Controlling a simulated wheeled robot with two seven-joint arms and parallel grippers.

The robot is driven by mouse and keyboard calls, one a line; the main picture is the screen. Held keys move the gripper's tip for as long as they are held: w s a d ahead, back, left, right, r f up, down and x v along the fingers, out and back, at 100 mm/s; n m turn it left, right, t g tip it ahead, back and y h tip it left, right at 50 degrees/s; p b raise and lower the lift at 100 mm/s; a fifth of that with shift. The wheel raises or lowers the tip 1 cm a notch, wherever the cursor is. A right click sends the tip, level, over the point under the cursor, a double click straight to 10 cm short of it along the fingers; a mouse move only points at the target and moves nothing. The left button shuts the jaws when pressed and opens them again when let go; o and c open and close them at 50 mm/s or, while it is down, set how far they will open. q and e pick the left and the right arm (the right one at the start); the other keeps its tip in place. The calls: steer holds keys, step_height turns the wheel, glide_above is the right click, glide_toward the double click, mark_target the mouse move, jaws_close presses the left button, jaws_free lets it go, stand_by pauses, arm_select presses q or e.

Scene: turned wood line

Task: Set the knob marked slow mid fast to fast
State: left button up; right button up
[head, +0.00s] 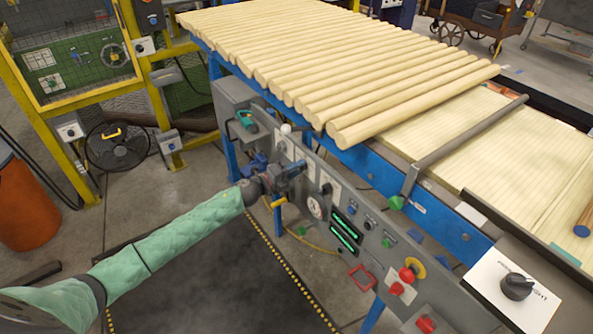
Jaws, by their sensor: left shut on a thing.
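My left gripper (290,172) is at the upper left part of the grey control panel (335,247), in front of its white label plates. It is shut on a small control there, apparently a knob; its fingers hide that control and its pointer. A dark knob (327,189) on a white plate sits just right of the gripper. A larger black knob (516,286) stands on a white plate at the lower right. The markings are too small to read, so I cannot tell which knob says slow mid fast. My right gripper is out of view.
The panel also holds a round gauge (314,207), green displays (344,231), a red mushroom button (407,274) and other switches. A conveyor of wooden rods (340,65) runs behind it. A grey bar (465,135) crosses the conveyor. Open floor lies left of the panel.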

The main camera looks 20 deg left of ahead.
arm_select(q)
steer(key=shift+f, duration=0.1)
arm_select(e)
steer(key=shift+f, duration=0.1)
arm_select(q)
steer(key=o, duration=1)
steer(key=b+v, duration=0.2)
steer(key=v, duration=0.5)
steer(key=shift+s+a, duration=0.25)
steer(key=shift+s, duration=0.1)
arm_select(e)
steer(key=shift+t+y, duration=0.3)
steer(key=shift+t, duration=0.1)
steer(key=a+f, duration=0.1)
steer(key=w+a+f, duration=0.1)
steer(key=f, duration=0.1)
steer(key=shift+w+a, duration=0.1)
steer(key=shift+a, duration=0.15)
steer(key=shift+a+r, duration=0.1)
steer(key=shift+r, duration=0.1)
